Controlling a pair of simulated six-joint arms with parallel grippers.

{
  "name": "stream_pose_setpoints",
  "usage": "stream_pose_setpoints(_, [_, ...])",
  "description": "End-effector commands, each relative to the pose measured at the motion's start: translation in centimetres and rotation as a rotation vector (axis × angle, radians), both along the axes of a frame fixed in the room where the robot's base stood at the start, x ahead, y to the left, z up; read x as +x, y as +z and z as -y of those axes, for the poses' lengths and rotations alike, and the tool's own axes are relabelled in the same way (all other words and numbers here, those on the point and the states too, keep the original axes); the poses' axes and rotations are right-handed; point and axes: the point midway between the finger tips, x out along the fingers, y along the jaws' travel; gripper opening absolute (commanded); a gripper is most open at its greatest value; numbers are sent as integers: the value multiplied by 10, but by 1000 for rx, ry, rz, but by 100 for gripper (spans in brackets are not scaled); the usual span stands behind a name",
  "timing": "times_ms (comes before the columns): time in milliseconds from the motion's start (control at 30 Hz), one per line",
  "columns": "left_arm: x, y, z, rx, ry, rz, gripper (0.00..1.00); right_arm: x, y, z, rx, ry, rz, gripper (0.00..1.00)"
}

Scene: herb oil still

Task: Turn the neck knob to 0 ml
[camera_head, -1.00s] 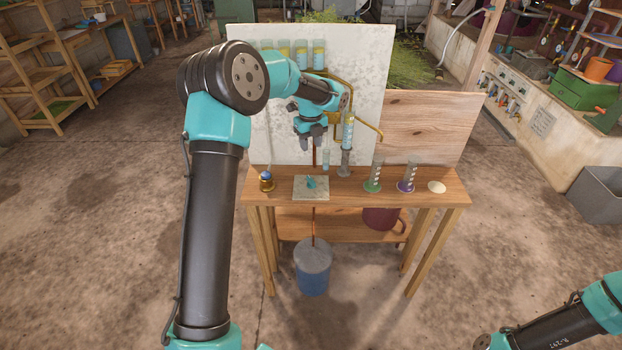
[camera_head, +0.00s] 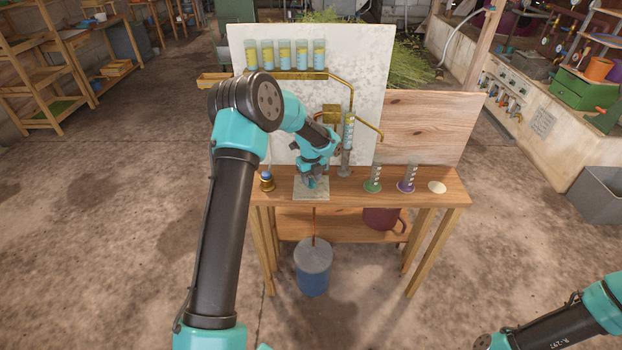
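My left gripper (camera_head: 312,184) points down over the pale square plate (camera_head: 304,194) on the wooden bench. It covers the small teal knob-like piece that showed there earlier. The fingers are too small and hidden to tell whether they are open or touch it. I cannot tell for sure that this piece is the neck knob. A graduated glass tube (camera_head: 349,131) with yellowish and bluish liquid stands upright right of my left wrist, joined to brass piping (camera_head: 369,126). No 0 ml mark is readable. My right gripper is not in view; only part of that arm shows at bottom right.
A small brass burner-like item (camera_head: 267,181) stands left of the plate. A green-based cylinder (camera_head: 374,178), a purple-based cylinder (camera_head: 407,179) and a pale disc (camera_head: 437,187) are to the right. Several glass jars (camera_head: 286,54) line the white backboard (camera_head: 375,62). A bucket (camera_head: 313,268) stands below.

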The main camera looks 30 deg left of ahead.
Motion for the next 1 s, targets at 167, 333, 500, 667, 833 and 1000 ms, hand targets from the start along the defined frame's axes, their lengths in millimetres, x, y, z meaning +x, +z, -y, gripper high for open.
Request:
stream_pose_setpoints(167, [0,-4,0,0,0,0,40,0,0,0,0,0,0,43])
stream_pose_setpoints(333, [0,-4,0,0,0,0,40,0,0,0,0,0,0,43])
stream_pose_setpoints(500, [0,-4,0,0,0,0,24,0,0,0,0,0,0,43])
stream_pose_setpoints(667, [0,-4,0,0,0,0,8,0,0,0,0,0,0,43])
stream_pose_setpoints(833, [0,-4,0,0,0,0,0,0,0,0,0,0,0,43])
stream_pose_setpoints(1000, [0,-3,0,0,4,0,0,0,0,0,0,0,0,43])
